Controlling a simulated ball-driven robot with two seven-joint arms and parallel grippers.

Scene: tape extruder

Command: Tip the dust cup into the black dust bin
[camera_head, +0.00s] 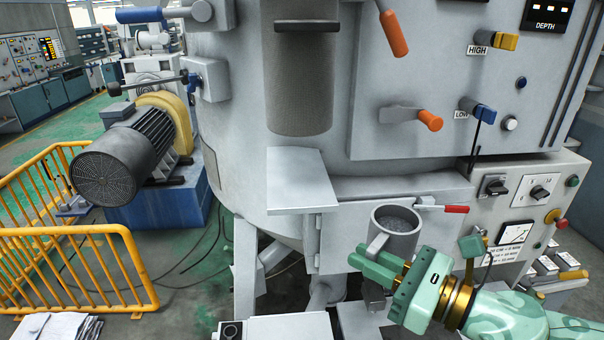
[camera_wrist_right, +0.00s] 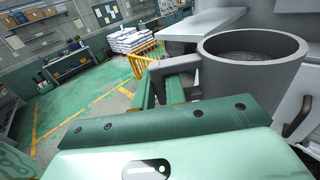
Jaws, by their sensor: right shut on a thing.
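The dust cup (camera_head: 403,243) is a grey cylinder, upright, with grey dust inside, in front of the machine's lower panel. It also shows at the upper right of the right wrist view (camera_wrist_right: 262,75). My right gripper (camera_head: 374,261) is shut on the cup's handle at its left side; its green fingers also show in the right wrist view (camera_wrist_right: 160,92). I cannot tell whether the cup's bottom touches anything. The black dust bin is not identifiable in either view. My left gripper is not in view.
A pale metal shelf (camera_head: 300,180) juts out left of and above the cup. A red-handled lever (camera_head: 445,208) sits close behind it on the right. A yellow barrier (camera_head: 80,262) and a grey motor (camera_head: 125,165) stand at the left.

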